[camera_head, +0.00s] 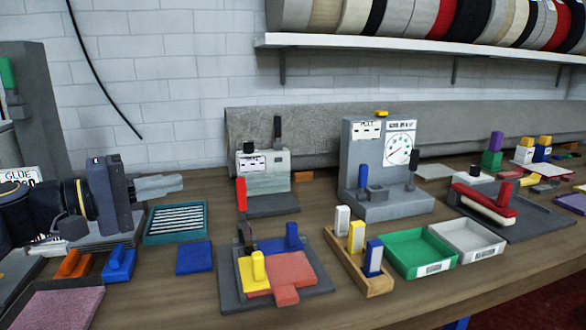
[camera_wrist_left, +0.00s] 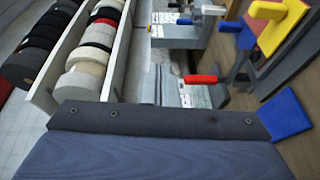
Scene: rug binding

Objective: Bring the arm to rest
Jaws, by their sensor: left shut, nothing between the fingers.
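My left arm (camera_head: 75,200) comes in from the left in the head view. Its gripper (camera_head: 178,184) points right, held above the left part of the bench, with the grey fingers together and nothing between them. The teal tray (camera_head: 148,240) with pale strips shows just below and right of the gripper. In the left wrist view a dark blue-grey body fills the bottom, and no fingertips show there. My right gripper is not in view.
A grey press with a red handle (camera_head: 242,192) and a gauge stand (camera_head: 362,160) are at the back. A blue pad (camera_head: 195,257), a grey fixture plate (camera_head: 232,296), a green tray (camera_head: 388,252) and a white tray (camera_head: 500,247) lie in front. A shelf (camera_head: 360,42) of rolls hangs above.

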